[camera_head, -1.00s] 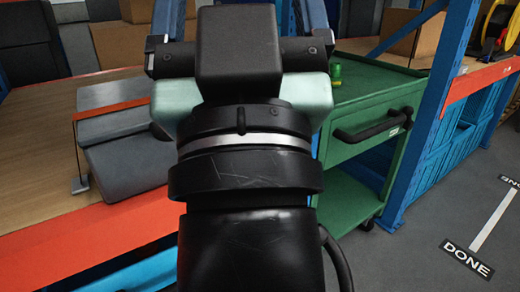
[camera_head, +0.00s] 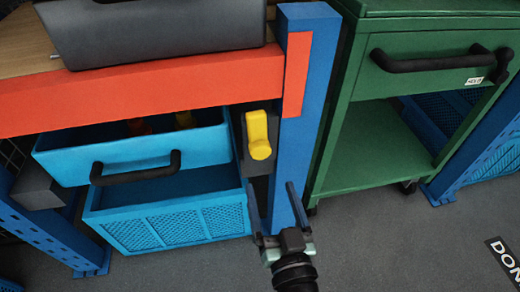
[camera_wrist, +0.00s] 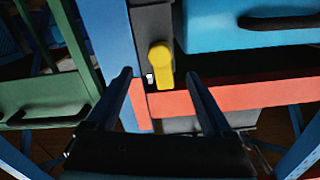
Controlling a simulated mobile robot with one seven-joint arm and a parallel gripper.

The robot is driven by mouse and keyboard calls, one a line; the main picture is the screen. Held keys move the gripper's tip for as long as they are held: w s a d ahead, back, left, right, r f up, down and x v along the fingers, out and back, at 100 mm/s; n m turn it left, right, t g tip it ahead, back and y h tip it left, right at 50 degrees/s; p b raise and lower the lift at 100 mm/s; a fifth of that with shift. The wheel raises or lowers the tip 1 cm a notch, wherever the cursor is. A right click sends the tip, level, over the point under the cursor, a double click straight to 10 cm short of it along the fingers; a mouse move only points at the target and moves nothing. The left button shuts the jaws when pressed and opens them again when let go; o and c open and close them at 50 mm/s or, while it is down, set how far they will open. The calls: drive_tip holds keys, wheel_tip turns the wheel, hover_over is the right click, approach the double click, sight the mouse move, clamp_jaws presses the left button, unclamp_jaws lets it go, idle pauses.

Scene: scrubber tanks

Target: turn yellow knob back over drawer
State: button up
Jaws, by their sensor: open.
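The yellow knob (camera_head: 258,135) is an upright handle on a dark plate (camera_head: 240,150) between the blue drawer and the blue post. The blue drawer (camera_head: 130,150) is pulled part way out, left of the knob and under the orange beam, with its black handle (camera_head: 135,167) in front. My gripper (camera_head: 271,187) is open and empty, below and in front of the knob and apart from it. In the wrist view the picture is turned over; the knob (camera_wrist: 160,62) shows between and beyond the two fingers of my gripper (camera_wrist: 159,77).
The orange beam (camera_head: 150,88) overhangs the drawer. The blue post (camera_head: 297,120) stands close right of the knob. A blue mesh crate (camera_head: 170,225) sits under the drawer. A green cart (camera_head: 385,150) stands to the right. The grey floor (camera_head: 380,240) in front is open.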

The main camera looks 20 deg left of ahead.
sight(261, 155)
drive_tip(key=x, duration=1.1)
drive_tip(key=shift+w+a+r, duration=0.1)
drive_tip(key=shift+w, duration=0.05)
clamp_jaws()
